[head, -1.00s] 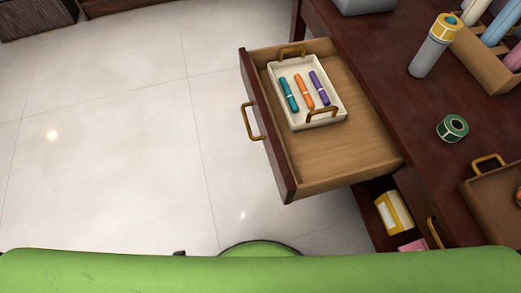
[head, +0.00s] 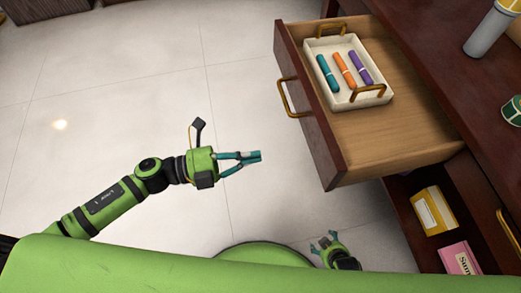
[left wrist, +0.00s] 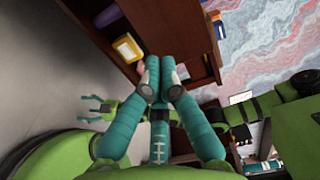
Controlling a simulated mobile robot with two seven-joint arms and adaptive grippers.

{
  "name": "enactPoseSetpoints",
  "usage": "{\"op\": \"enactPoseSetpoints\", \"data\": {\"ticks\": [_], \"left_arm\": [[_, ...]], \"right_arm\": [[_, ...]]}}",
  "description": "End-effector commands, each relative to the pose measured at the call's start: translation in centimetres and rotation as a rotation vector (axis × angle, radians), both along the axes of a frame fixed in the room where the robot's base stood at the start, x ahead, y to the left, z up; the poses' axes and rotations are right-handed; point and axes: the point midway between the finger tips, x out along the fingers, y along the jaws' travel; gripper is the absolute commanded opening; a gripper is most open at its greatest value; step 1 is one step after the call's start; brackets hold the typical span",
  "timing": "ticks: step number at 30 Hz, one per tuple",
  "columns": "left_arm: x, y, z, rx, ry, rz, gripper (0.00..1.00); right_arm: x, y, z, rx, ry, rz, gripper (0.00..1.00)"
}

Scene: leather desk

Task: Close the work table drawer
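The work table drawer (head: 400,140) stands pulled out from the dark wooden work table (head: 425,45) in the head view. Its front panel (head: 312,110) faces left and carries a brass handle (head: 284,98). My left gripper (head: 253,157) is left of and below the handle, apart from the drawer and empty. Its fingertips meet, also in the left wrist view (left wrist: 160,70). My right gripper (head: 325,243) is low in the head view, below the drawer's near corner, with its fingers spread and empty.
In the drawer lies a white tray (head: 345,102) with brass handles and teal, orange and purple markers. Yellow (head: 433,212) and pink (head: 460,259) boxes sit on a shelf below. A grey cylinder (head: 490,32) and a green roll (head: 513,110) are on the tabletop. The floor left of the drawer is clear.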

Motion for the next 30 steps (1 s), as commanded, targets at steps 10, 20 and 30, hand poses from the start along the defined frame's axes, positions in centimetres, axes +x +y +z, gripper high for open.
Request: {"op": "enactPoseSetpoints", "data": {"ticks": [10,20,30], "left_arm": [[2.5,-7.1,0.3,-0.004,0.000,0.003,0.00],[3.7,-11.1,0.1,-0.002,0.002,0.005,0.00],[3.8,-11.4,0.0,-0.001,0.003,0.005,0.00]], "right_arm": [[0.1,-0.3,0.4,0.003,-0.034,0.007,0.78],[-0.3,-0.4,0.4,0.002,-0.031,0.008,0.78],[-0.4,-0.4,0.3,0.001,-0.027,0.007,0.78]]}}
